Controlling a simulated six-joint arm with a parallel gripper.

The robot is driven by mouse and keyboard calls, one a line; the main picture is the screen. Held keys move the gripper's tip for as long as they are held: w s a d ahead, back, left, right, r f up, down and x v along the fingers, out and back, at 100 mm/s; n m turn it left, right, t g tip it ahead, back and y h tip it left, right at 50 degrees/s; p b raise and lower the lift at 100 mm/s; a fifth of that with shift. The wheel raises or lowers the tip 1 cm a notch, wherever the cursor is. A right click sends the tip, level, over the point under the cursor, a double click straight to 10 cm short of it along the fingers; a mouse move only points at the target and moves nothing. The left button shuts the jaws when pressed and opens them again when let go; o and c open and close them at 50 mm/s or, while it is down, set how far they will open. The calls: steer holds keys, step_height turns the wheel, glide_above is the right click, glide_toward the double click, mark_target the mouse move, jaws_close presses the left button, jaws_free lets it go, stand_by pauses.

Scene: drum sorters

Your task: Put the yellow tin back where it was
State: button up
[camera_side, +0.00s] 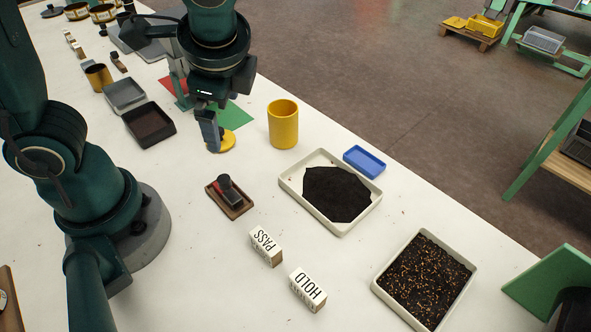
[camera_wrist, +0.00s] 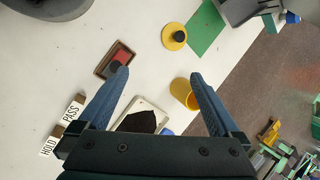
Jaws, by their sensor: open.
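The yellow tin (camera_side: 283,127) stands upright and open-topped on the white table, to the right of my gripper (camera_side: 212,130) in the side view. In the wrist view the tin (camera_wrist: 184,93) shows between my spread fingers, close beside the right one. My gripper (camera_wrist: 158,77) is open with nothing held. A round yellow lid with a dark knob (camera_wrist: 174,42) lies on the table; in the side view a finger partly covers this lid (camera_side: 228,145).
A green mat (camera_side: 236,114) and a red mat (camera_side: 174,86) lie behind. A dark-powder tray (camera_side: 366,212), blue tray (camera_side: 364,161), stamp on its pad (camera_side: 229,196), PASS block (camera_side: 265,247), HOLD block (camera_side: 308,289) and grain tray (camera_side: 378,288) stand nearer. A brass-coloured cup (camera_side: 97,77) is far left.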

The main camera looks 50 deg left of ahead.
steer(key=s+r+n+t+h, duration=0.1)
steer(key=n, duration=0.2)
steer(key=s+r+n+t+h, duration=0.1)
steer(key=n+h, duration=0.1)
steer(key=n, duration=0.2)
steer(key=s+d+r+n+t+h, duration=0.1)
steer(key=s+n+t, duration=0.1)
steer(key=n, duration=0.1)
steer(key=shift+s+r+h, duration=0.1)
steer(key=shift+r+h, duration=0.15)
steer(key=shift+h, duration=0.05)
